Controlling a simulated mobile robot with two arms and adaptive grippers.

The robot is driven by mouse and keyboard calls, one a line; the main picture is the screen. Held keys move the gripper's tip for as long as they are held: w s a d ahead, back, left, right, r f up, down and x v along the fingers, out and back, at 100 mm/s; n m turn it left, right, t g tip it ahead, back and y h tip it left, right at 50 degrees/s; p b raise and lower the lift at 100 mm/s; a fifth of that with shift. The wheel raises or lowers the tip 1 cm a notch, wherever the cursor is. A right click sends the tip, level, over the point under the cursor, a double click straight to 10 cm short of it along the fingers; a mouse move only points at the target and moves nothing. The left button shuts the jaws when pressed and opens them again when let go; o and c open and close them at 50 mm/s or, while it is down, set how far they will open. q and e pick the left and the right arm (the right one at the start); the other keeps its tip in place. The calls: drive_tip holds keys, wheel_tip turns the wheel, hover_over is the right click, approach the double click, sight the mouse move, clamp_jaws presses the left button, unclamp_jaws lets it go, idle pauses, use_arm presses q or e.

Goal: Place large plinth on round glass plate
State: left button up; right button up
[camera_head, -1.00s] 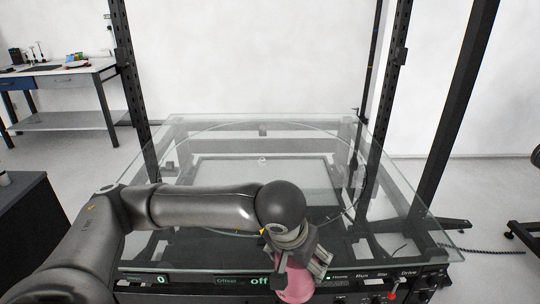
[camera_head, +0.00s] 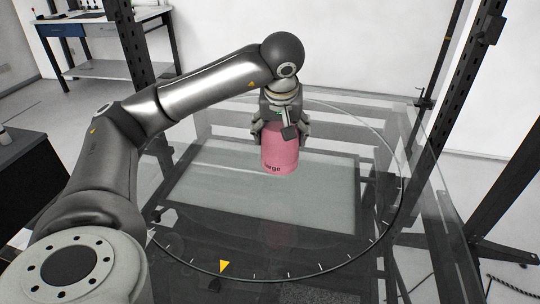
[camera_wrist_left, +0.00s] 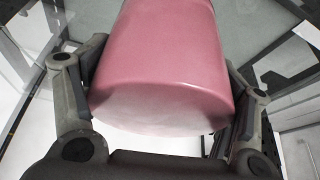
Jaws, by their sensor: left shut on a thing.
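The large plinth (camera_head: 279,158) is a pink upright cylinder with dark lettering ending in "arge". My left gripper (camera_head: 280,135) is shut on its upper part from above. In the left wrist view the plinth (camera_wrist_left: 165,65) fills the middle between the fingers. The round glass plate (camera_head: 330,255) is transparent, with a dark ring edge, white tick marks and a yellow triangle at its front. The plinth is over the plate's middle area. A faint pink reflection shows below it in the glass. I cannot tell whether its base touches the glass. My right gripper is not in view.
Dark upright posts (camera_head: 465,100) stand at the right, and another post (camera_head: 130,45) stands at the back left. A workbench (camera_head: 85,28) is at the far left. A dark cabinet (camera_head: 20,165) is at the left. The plate around the plinth is clear.

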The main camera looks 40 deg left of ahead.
use_arm(q)
drive_tip(key=s+a+r+n, duration=0.1)
drive_tip(key=a+r+n, duration=0.2)
drive_tip(key=a, duration=0.4)
drive_tip(key=shift+m+g+y, duration=0.3)
drive_tip(key=shift+y, duration=0.1)
drive_tip(key=w+a+f, duration=0.2)
drive_tip(key=w+f, duration=0.1)
drive_tip(key=f, duration=0.1)
drive_tip(key=w+a+f+p, duration=0.1)
drive_tip(key=w+a+f, duration=0.1)
drive_tip(key=w+f, duration=0.2)
drive_tip(key=w+a+f+p, duration=0.1)
drive_tip(key=w+a+f, duration=0.1)
drive_tip(key=w+f, duration=0.1)
drive_tip(key=shift+w+a+f, duration=0.3)
drive_tip(key=shift+f, duration=0.15)
drive_tip(key=shift+w+f, duration=0.1)
drive_tip(key=shift+f, duration=0.35)
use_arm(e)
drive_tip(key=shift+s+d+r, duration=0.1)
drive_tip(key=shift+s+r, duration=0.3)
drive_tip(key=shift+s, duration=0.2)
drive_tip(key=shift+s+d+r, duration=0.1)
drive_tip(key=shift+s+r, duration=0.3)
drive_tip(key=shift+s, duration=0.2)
